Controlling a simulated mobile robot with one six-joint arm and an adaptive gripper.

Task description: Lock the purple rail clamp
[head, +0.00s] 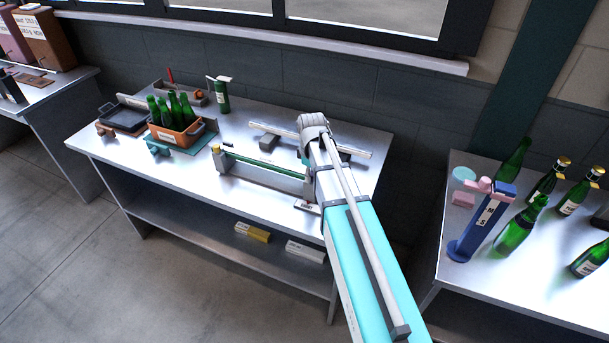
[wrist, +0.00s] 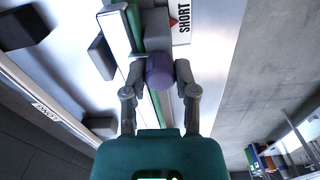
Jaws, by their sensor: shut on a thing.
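The purple rail clamp (wrist: 159,73) shows in the wrist view as a short purple cylinder beside a grey block (wrist: 156,30) on the rail. My gripper (wrist: 162,66) has one finger on each side of the purple part and is shut on it. Whether the clamp is locked cannot be told. In the head view my arm hides the clamp and most of the gripper. The long rail with a green strip (head: 262,163) runs along the bench to the left of my arm.
A "SHORT" label (wrist: 184,20) lies beside the block. A second pale rail (head: 280,133) lies behind. An orange crate of green bottles (head: 186,136) stands at left on the bench (head: 175,183). Bottles and a blue post (head: 481,222) stand on the right table.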

